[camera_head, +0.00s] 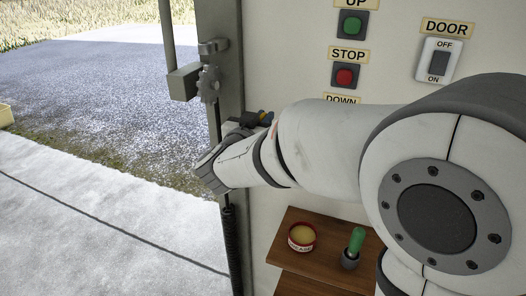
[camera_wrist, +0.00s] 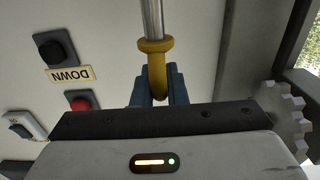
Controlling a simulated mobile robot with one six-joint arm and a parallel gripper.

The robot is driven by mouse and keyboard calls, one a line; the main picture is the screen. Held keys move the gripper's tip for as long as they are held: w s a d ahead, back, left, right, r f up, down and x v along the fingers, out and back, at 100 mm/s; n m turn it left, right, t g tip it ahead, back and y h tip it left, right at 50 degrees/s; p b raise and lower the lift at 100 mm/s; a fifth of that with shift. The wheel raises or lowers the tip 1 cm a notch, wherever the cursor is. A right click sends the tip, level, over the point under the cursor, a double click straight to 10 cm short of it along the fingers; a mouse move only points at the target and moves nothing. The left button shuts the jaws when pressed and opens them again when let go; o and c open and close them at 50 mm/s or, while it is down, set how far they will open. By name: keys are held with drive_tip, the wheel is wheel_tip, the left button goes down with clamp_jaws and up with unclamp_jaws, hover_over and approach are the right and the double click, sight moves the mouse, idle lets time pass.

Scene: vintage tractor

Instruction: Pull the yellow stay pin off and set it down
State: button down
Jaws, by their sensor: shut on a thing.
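In the head view, a small blue and yellow patch at my gripper (camera_head: 266,118) shows beside the door post; my arm hides most of the pin there.
The wall carries the green UP button (camera_head: 352,25), red STOP button (camera_head: 345,75) and DOOR switch (camera_head: 439,60). A gear (camera_head: 208,84) is on the post. A brown shelf (camera_head: 325,270) below holds a red tin (camera_head: 302,237) and a green-handled tool (camera_head: 355,242), with bare room between.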

drive_tip(key=shift+r, duration=0.2)
drive_tip(key=shift+r+p, duration=1.8)
drive_tip(key=shift+r, duration=0.15)
